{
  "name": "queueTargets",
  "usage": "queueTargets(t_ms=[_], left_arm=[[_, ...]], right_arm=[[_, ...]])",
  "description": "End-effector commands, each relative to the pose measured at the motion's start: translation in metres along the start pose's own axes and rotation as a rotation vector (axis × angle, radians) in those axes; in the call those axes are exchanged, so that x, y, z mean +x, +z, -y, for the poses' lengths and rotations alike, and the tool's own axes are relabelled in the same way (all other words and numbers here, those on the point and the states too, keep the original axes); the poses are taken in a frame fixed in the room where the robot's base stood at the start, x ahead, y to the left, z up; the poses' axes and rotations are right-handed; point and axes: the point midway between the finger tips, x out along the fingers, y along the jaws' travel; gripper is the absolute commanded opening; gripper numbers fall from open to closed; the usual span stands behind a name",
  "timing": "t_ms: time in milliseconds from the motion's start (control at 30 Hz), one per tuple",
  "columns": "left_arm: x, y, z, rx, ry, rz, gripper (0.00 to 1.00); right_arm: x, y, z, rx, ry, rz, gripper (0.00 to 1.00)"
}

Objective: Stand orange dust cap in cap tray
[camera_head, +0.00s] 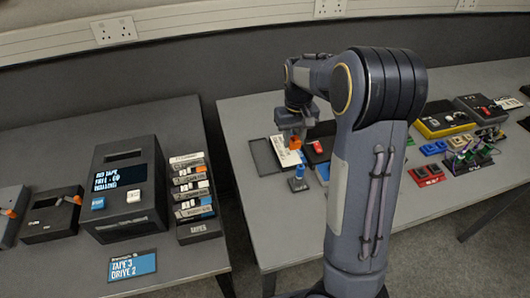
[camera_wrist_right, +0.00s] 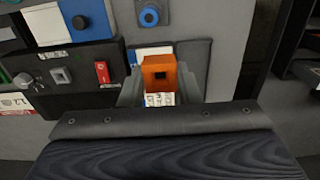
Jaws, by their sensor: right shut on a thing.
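My right gripper (camera_head: 296,137) is shut on the orange dust cap (camera_head: 295,143), above the right-hand table. In the right wrist view the cap (camera_wrist_right: 159,70) sits between the grey fingers, with a dark square opening facing the camera. Below and beside it lies a dark flat tray (camera_head: 263,157) with a white printed card next to it; the tray also shows in the right wrist view (camera_wrist_right: 194,58). I cannot tell for sure that this is the cap tray. The cap appears apart from the tabletop. My left gripper is not in view.
Red, blue and yellow devices fill the right table. The left table holds a tape drive (camera_head: 126,190) and a tape rack (camera_head: 193,234).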

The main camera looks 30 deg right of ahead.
Motion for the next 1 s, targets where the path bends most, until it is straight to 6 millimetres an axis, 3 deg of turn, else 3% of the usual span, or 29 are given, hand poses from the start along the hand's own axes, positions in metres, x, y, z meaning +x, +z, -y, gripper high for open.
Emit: queueTargets(t_ms=[100,400,633,833,1000], left_arm=[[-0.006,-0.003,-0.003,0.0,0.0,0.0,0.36],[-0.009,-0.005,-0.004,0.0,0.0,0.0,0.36],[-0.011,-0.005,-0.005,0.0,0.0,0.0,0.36],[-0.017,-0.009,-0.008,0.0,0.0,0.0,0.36],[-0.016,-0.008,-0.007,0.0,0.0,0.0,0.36]], right_arm=[[0.013,-0.018,0.026,-0.004,0.003,0.004,0.09],[0.061,-0.04,0.057,0.0,0.001,0.002,0.09],[0.075,-0.046,0.066,-0.001,0.001,0.001,0.09],[0.101,-0.045,0.065,0.001,0.001,0.004,0.09],[0.104,-0.046,0.066,0.0,0.0,-0.001,0.09]])
